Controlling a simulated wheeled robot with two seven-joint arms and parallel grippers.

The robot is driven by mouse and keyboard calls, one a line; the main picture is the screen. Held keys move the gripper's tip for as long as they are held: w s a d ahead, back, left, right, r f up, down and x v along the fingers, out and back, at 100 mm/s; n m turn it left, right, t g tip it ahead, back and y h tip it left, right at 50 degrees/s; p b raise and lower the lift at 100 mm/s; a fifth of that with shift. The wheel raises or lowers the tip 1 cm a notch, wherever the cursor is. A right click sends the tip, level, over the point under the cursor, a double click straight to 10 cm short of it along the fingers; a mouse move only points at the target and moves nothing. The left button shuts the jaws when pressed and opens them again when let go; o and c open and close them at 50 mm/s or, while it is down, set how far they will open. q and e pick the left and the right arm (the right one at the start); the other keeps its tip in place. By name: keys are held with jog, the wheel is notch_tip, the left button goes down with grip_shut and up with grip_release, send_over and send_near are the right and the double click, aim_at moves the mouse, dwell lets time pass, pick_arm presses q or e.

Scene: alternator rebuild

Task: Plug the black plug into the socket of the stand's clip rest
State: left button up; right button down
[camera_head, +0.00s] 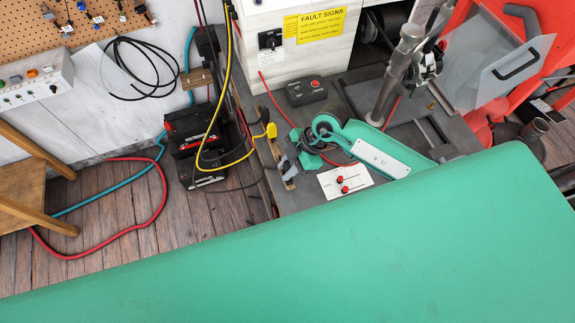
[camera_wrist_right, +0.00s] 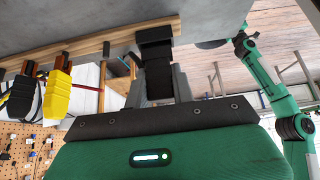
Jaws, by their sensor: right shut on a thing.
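In the right wrist view, the black plug (camera_wrist_right: 158,82) is between the grey fingers of my right gripper (camera_wrist_right: 158,88), which is shut on it. The plug's far end meets a dark block, the socket (camera_wrist_right: 155,42), at the wooden clip rest (camera_wrist_right: 95,47). They look in line and touching; I cannot tell how deep the plug sits. In the head view, my right gripper (camera_head: 283,164) is at the left edge of the bench beside the clip rest (camera_head: 274,148); the plug is hard to make out there. My left gripper does not show clearly in either view.
A yellow clip (camera_wrist_right: 57,94) and a black clip (camera_wrist_right: 21,97) hang on the rest beside the plug. Yellow and black cables hang near it in the head view. A white card with red pieces (camera_head: 343,180) and a black box (camera_head: 306,91) lie on the bench (camera_head: 300,200).

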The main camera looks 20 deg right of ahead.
aim_at(287, 165)
jog(key=shift+f, duration=0.85)
dwell(0.8)
jog(key=shift+p, duration=0.45)
dwell(0.9)
jog(key=c, duration=1.1)
grip_release()
notch_tip(287, 165, up, 9)
jog(key=p, duration=0.9)
jog(key=shift+f, duration=0.25)
